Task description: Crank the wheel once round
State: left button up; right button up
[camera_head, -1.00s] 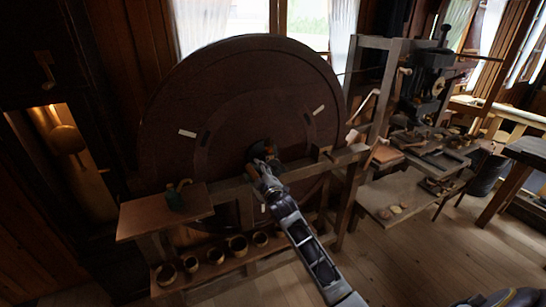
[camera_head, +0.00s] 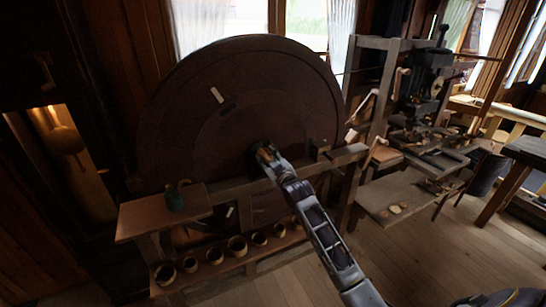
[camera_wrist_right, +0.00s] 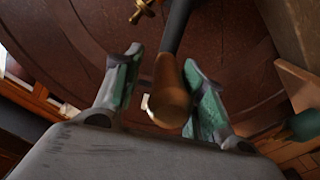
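The wheel (camera_head: 185,125) is a large dark wooden disc standing upright in a timber frame, with pale marks on its face. My right gripper (camera_head: 267,155) is in front of the middle of the wheel, at the crank handle. In the right wrist view the brown wooden crank handle (camera_wrist_right: 171,97) on a dark rod lies between the green-padded fingers of this gripper (camera_wrist_right: 164,62). The fingers are drawn in around it; it looks close to the right-hand finger, with a narrow gap on the left. My left gripper is not in view.
A wooden shelf (camera_head: 140,219) with a green can (camera_head: 174,199) stands at the wheel's lower left. Several small pots line the low plank (camera_head: 200,274). A machine on a bench (camera_head: 372,200) stands to the right. Open floor lies in front.

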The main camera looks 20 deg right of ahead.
jog(key=shift+d+r+m, duration=0.15)
jog(key=shift+d+m, duration=0.3)
jog(key=shift+d, duration=0.05)
jog(key=shift+d+r+m, duration=0.15)
jog(key=shift+d+m, duration=0.3)
jog(key=shift+d, duration=0.05)
dwell(0.4)
jog(key=s, duration=1.1)
jog(key=shift+d, duration=0.15)
dwell(0.5)
jog(key=shift+w, duration=0.1)
